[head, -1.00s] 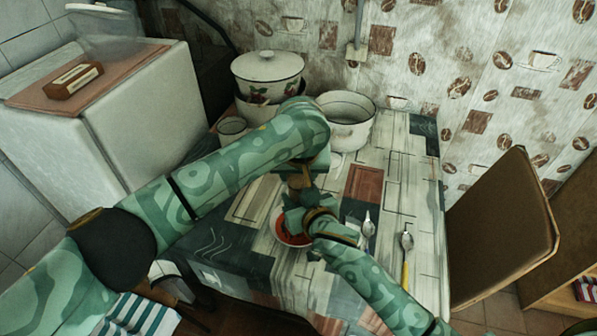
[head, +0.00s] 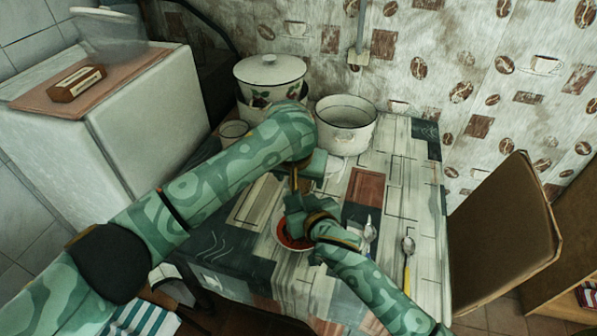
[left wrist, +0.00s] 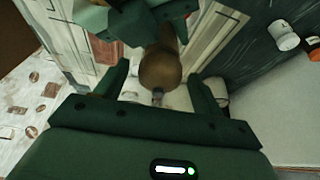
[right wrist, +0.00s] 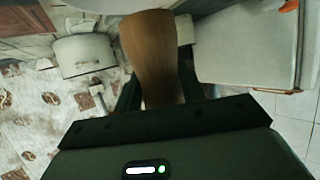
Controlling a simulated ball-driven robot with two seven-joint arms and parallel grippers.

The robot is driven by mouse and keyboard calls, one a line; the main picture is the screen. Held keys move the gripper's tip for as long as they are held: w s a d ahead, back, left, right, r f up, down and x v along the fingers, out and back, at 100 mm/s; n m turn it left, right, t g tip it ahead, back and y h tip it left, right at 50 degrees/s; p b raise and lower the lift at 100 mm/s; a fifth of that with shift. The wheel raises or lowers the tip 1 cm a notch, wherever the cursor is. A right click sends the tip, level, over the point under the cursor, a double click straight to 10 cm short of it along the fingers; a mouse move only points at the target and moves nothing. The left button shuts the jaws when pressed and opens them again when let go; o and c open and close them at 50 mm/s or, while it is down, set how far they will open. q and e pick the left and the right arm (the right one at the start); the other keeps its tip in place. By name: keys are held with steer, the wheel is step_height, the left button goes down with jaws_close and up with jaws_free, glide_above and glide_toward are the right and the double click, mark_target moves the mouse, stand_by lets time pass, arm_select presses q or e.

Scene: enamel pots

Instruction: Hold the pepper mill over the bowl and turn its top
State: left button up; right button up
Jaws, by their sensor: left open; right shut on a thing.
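The wooden pepper mill (head: 293,181) stands roughly upright over the red-filled bowl (head: 284,238) on the table. My right gripper (head: 300,208) is shut on the mill's body, which fills the middle of the right wrist view (right wrist: 150,50). My left gripper (head: 312,165) is open at the mill's top. In the left wrist view the mill's rounded brown top (left wrist: 160,68) lies between the two spread fingers, with gaps beside it. The grippers and right forearm hide part of the mill and bowl in the head view.
A lidded pot (head: 269,78) and a white open pot (head: 346,125) stand at the back of the table, with a mug (head: 233,130) beside them. Spoons (head: 408,247) lie to the right of the bowl. A chair (head: 503,235) stands at the right edge.

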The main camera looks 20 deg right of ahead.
arm_select(q)
steer(key=v, duration=1.1)
steer(key=shift+s+r, duration=0.15)
steer(key=shift+r, duration=0.2)
arm_select(e)
steer(key=shift+s, duration=0.1)
stand_by(0.4)
